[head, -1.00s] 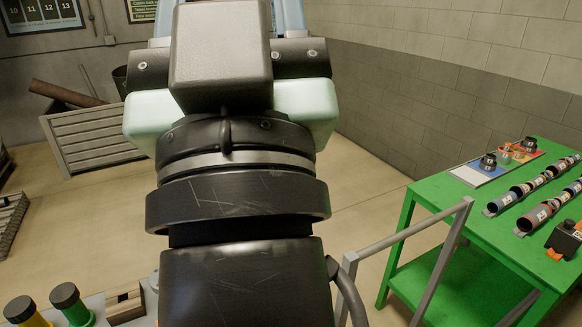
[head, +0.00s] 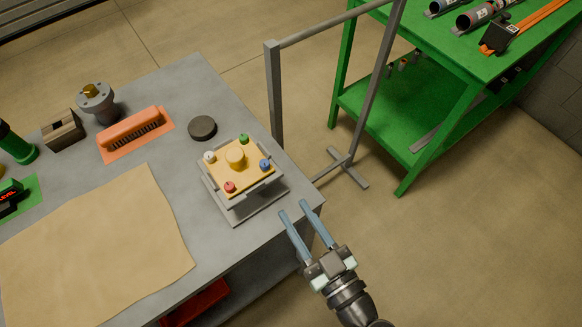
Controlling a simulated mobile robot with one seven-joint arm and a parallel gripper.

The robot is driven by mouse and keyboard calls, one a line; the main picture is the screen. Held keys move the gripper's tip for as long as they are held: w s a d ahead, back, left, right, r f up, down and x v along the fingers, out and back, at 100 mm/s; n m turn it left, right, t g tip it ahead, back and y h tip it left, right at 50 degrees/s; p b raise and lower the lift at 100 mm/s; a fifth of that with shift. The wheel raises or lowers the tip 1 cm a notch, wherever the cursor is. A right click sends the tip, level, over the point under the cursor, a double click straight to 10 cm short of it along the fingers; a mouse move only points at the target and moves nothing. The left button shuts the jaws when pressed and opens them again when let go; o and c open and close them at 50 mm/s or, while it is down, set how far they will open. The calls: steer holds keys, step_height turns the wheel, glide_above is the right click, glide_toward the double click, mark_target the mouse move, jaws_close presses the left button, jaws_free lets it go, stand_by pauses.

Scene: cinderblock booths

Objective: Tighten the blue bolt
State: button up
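The blue bolt (head: 265,165) sits at the right corner of a yellow plate (head: 227,172) on a small grey stand (head: 241,206). A green bolt (head: 243,139), a white bolt (head: 209,156) and a red bolt (head: 229,187) mark the other corners, with a round yellow boss (head: 235,157) in the middle. My gripper (head: 293,212) is in the head view, below and to the right of the blue bolt in the picture. Its two long blue-grey fingers are apart with nothing between them. The fingertips are clear of the bolt.
The stand is near the right edge of a grey workbench (head: 170,90). A black puck (head: 202,128), an orange brush (head: 133,132) and a brown sheet (head: 95,245) lie on the bench. A grey rail frame (head: 275,95) and a green table (head: 450,55) stand to the right.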

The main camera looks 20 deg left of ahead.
mark_target(267, 169)
steer(key=p+x, duration=0.4)
steer(key=x, duration=0.9)
steer(key=shift+a, duration=0.1)
jaws_close()
